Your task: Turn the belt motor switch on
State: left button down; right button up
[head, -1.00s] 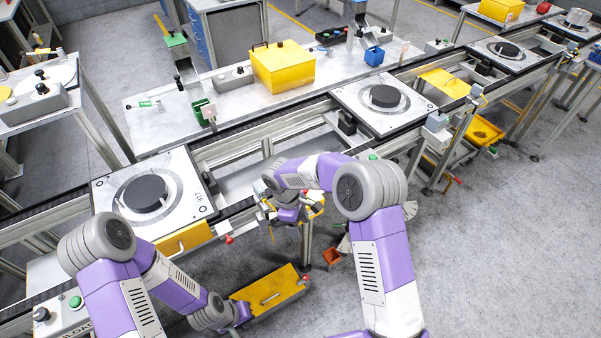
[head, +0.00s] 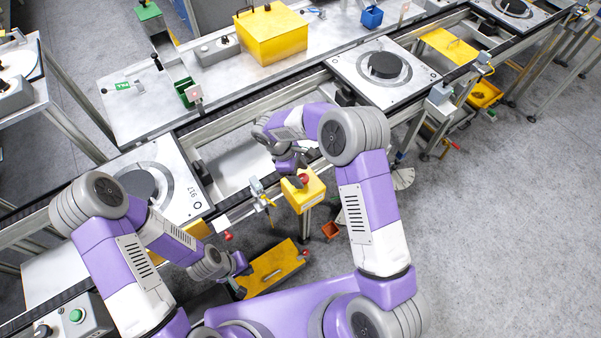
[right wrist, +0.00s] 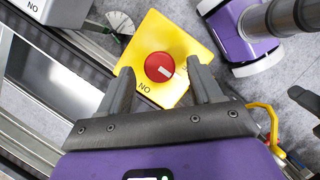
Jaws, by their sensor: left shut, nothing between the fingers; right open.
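The belt motor switch is a yellow box (head: 310,194) with a round red knob (right wrist: 160,67) that has a white mark. My left gripper (head: 240,286) is shut and empty, low beside a yellow box with a handle (head: 272,272).
The conveyor with pallets (head: 386,72) runs behind the switch. A red-knobbed lever (head: 228,237) and a small fitting (head: 258,188) stand close to its left.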

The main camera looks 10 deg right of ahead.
jog(key=shift+d+f, duration=0.25)
jog(key=shift+f, duration=0.35)
jog(key=shift+s, duration=0.1)
jog(key=c, duration=1)
jog(key=shift+c, duration=0.2)
